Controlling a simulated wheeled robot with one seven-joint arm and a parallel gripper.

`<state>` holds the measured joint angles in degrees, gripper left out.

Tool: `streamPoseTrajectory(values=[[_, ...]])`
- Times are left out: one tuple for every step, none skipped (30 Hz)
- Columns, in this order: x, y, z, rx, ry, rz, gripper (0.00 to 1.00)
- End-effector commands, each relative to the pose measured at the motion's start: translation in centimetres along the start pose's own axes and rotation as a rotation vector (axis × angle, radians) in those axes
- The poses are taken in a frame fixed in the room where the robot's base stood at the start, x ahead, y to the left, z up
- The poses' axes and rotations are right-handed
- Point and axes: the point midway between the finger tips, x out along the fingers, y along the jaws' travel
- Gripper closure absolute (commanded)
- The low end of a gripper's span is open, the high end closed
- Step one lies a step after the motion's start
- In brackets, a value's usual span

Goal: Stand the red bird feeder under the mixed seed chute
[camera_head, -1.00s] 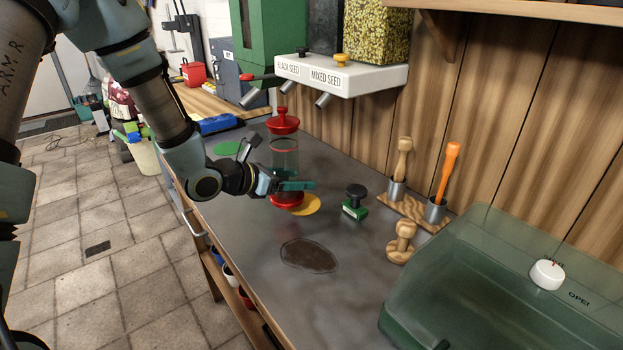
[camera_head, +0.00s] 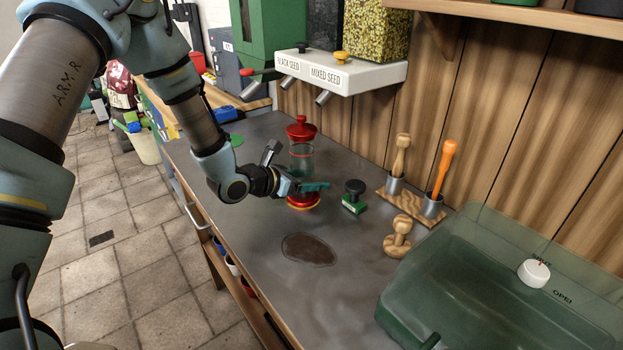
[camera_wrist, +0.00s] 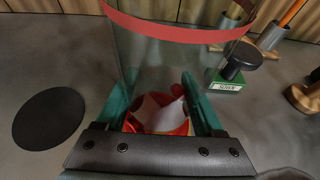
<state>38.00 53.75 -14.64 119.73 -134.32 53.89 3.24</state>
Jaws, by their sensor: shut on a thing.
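The red bird feeder has a clear tube (camera_head: 301,160), a red knobbed top (camera_head: 301,130) and a red base. It looks upright on the bench. My gripper (camera_head: 314,187) is shut on its lower part, and the teal fingers lie on both sides of the tube in the wrist view (camera_wrist: 165,128). A yellow disc (camera_head: 303,208) shows at the base's lower edge; I cannot tell if the base touches it. The mixed seed chute (camera_head: 323,97), with a yellow knob above, slants down from the white housing (camera_head: 350,78), higher and slightly right of the feeder in the picture.
A green stamp (camera_head: 354,197) stands just right of my gripper. Wooden tools (camera_head: 399,160) and a green lidded box (camera_head: 480,275) are farther right. The black seed chute (camera_head: 287,81) is left of the mixed one. A dark stain (camera_head: 308,249) marks the clear bench front.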

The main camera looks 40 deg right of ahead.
Motion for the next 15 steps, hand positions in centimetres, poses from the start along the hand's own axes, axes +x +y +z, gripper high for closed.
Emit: streamPoseTrajectory(values=[[0.06, 0.01, -0.08, 0.000, -0.002, 0.000, 1.00], [0.10, 0.01, -0.19, 0.000, -0.002, 0.000, 1.00], [0.15, 0.01, -0.30, 0.000, -0.002, 0.000, 1.00], [0.10, 0.00, -0.27, 0.000, 0.000, 0.000, 0.28], [0.08, 0.00, -0.22, 0.000, 0.000, 0.000, 0.25], [0.07, 0.01, -0.21, 0.000, 0.000, 0.000, 0.20], [0.07, 0.01, -0.21, 0.000, 0.000, 0.000, 0.17], [0.07, 0.01, -0.21, 0.000, 0.000, 0.000, 0.13], [0.07, 0.01, -0.20, 0.000, 0.000, 0.000, 0.09], [0.07, 0.01, -0.20, 0.000, 0.000, 0.000, 0.05], [0.07, 0.00, -0.20, 0.000, 0.000, 0.000, 0.02], [0.07, 0.00, -0.20, 0.000, 0.000, 0.000, 0.00], [0.07, 0.00, -0.20, 0.000, 0.000, 0.000, 0.00], [0.07, 0.00, -0.19, 0.000, 0.000, 0.000, 0.00], [0.07, 0.00, -0.19, 0.000, 0.000, 0.000, 0.00]])
